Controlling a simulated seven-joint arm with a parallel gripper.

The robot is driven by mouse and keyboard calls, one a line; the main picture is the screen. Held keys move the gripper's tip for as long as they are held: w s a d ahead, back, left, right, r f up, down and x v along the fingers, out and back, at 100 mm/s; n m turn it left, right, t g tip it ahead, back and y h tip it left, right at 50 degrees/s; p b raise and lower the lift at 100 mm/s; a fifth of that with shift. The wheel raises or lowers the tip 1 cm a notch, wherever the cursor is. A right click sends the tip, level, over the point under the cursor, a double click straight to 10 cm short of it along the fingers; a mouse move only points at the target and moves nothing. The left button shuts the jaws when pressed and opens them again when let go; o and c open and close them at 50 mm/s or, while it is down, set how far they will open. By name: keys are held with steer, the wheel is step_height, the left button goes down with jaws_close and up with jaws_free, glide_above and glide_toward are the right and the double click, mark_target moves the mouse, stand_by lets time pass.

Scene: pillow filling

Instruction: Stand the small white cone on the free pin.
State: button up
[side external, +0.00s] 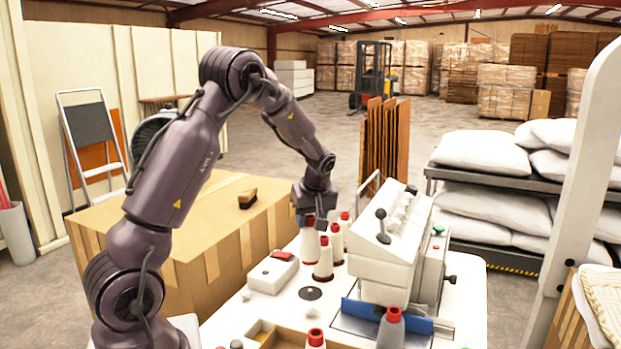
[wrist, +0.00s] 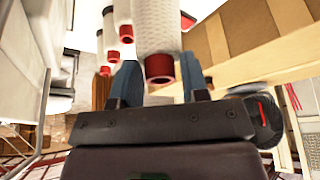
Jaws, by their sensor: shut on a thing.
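My gripper (side external: 309,221) points down over the white table and is shut on a white cone (side external: 309,246) with a red tip. In the wrist view the held cone (wrist: 155,28) sits between the two blue fingers (wrist: 160,82), its red end towards the palm. Whether its base touches the table is not clear. Several similar cones stand close by, including one just right and in front (side external: 323,264) and one behind it (side external: 337,246). A bare dark round disc (side external: 310,293) lies on the table in front of them; any pin on it is too small to make out.
A white machine (side external: 385,250) with levers stands right of the cones. A grey cone (side external: 390,330) with a red top stands before it. A small white box (side external: 272,272) with a red part is left of the cones.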

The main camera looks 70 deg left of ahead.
mark_target(310, 252)
steer(key=shift+f, duration=3.95)
steer(key=shift+f, duration=0.85)
steer(key=o, duration=1.3)
steer(key=shift+r, duration=5.05)
